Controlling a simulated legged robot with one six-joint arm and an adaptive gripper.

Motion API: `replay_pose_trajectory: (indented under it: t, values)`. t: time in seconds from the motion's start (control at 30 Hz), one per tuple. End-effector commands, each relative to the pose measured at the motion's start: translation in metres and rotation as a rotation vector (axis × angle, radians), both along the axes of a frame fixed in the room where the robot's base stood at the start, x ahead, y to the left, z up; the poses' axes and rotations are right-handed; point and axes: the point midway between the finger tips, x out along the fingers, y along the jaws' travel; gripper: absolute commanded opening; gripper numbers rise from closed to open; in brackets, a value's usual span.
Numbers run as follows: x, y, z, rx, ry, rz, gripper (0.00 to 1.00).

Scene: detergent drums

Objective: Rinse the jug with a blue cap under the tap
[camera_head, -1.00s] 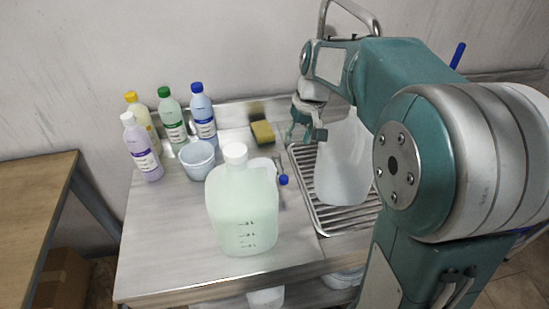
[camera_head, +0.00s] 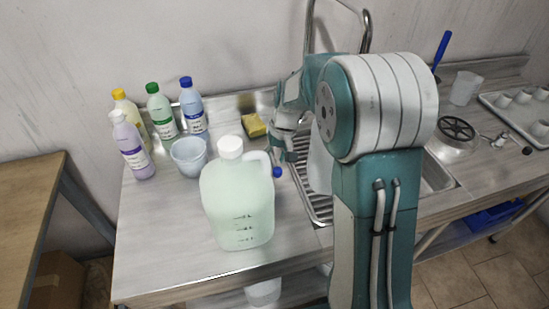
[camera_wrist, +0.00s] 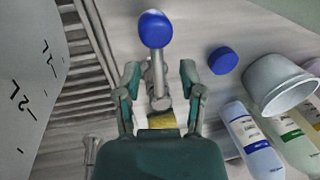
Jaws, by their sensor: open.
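A translucent white jug (camera_head: 320,165) stands on the drain rack, largely hidden behind my arm; its cap is not visible. Its marked side (camera_wrist: 28,85) fills the left of the wrist view. A pale green jug (camera_head: 238,205) with a white cap stands at the front of the counter. A loose blue cap (camera_wrist: 223,61) lies on the counter in the wrist view. The metal tap (camera_head: 366,35) arches up behind my arm. My gripper (camera_wrist: 159,78) is open and empty, its fingers either side of a thin metal tool with a blue end (camera_wrist: 155,29); contact is unclear.
Several bottles (camera_head: 163,115) and a pale cup (camera_head: 189,155) stand at the back left. A yellow sponge (camera_head: 254,126) lies by the wall. The ribbed drain rack (camera_head: 318,205) is at the sink.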

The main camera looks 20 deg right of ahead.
Motion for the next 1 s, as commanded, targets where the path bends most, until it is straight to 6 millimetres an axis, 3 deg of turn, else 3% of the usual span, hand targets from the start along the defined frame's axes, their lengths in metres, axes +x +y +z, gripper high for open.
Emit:
replay_pose_trajectory:
  t: [0.33, 0.37, 0.4, 0.47, 0.77, 1.0]
  values:
    - [0.0, 0.001, -0.006, 0.0, 0.0, 0.0, 0.51]
    - [0.0, 0.001, -0.006, 0.0, 0.0, 0.0, 0.42]
    - [0.0, 0.001, -0.006, 0.0, 0.0, 0.0, 0.24]
    - [0.0, 0.001, -0.006, 0.0, 0.0, 0.0, 0.0]
    - [0.0, 0.002, -0.007, 0.0, 0.0, -0.015, 0.0]
    - [0.0, 0.011, -0.007, -0.001, -0.001, -0.172, 0.0]
